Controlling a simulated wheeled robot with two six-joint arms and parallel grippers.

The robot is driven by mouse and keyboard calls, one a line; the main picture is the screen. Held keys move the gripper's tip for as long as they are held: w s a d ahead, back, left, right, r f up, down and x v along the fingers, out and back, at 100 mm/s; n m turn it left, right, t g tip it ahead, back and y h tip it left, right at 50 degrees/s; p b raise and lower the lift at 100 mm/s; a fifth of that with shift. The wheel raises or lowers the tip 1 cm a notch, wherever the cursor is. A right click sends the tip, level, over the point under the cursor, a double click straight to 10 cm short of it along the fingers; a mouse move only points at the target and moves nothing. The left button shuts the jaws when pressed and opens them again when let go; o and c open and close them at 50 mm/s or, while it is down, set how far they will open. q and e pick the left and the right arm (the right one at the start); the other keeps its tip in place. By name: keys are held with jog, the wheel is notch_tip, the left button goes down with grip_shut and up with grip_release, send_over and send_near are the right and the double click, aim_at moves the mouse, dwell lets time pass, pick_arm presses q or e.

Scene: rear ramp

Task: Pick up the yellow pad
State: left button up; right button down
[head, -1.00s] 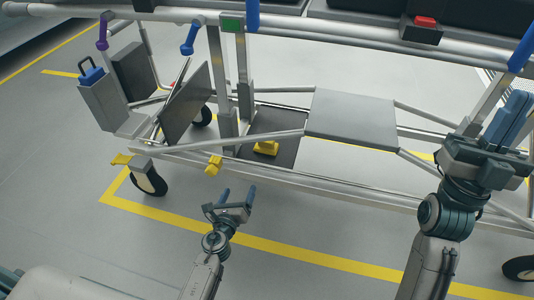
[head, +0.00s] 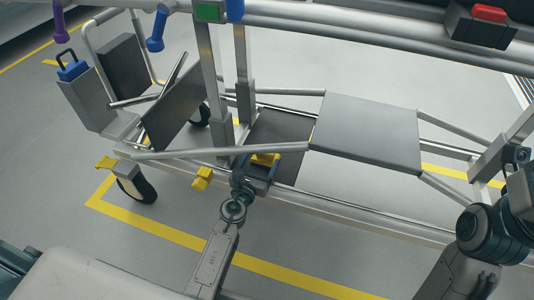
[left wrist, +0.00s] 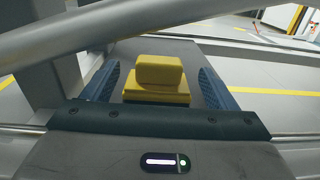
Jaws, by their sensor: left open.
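The yellow pad (head: 265,158) is a small block on a wider base, on a dark plate (head: 289,128) low in the cart frame. It fills the middle of the left wrist view (left wrist: 160,72). My left gripper (head: 262,168) is at the near side of the pad, reaching over the lower rail. In the left wrist view its two blue fingers (left wrist: 158,86) are apart, one on each side of the pad, with gaps visible. In the head view the gripper partly hides the pad's near side. My right arm is at the right edge; its fingers are out of view.
A metal bar (left wrist: 110,25) crosses close above in the left wrist view. Upright posts (head: 243,75) stand just left and behind the gripper. A grey panel (head: 365,132) lies to the right. A yellow pedal (head: 203,178) sticks out at the left.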

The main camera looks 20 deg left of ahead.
pick_arm(q)
jog(key=w, duration=0.7)
jog(key=shift+w+d+f+b, duration=0.1)
jog(key=shift+w+d+b, duration=0.1)
jog(key=shift+b, duration=0.1)
jog(key=shift+c, duration=0.4)
jog(key=c, duration=1)
